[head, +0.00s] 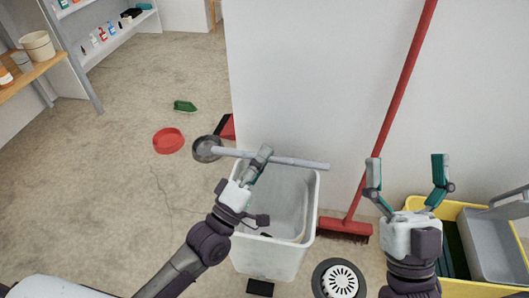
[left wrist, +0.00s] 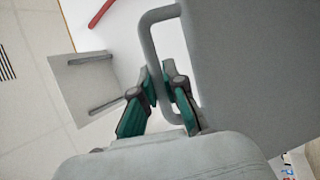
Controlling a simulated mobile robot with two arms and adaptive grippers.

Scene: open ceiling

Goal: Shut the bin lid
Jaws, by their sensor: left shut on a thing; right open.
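The white bin (head: 270,262) stands on the floor in the middle of the head view, its top open and its inside showing. The lid (head: 302,163) is raised at the bin's back, seen nearly edge-on as a pale grey strip. In the left wrist view the lid (left wrist: 245,75) is a broad grey panel with a looped handle (left wrist: 148,40). My left gripper (head: 262,156) is shut on this handle; its fingers also show in the wrist view (left wrist: 161,78). My right gripper (head: 407,164) is open and empty, right of the bin.
A red broom (head: 382,130) leans on the white wall right of the bin. A yellow crate (head: 455,211) stands at the right and a round black-and-white thing (head: 338,281) at the front. A red dish (head: 168,140) and green brush (head: 185,106) lie behind left. Left floor is mostly clear.

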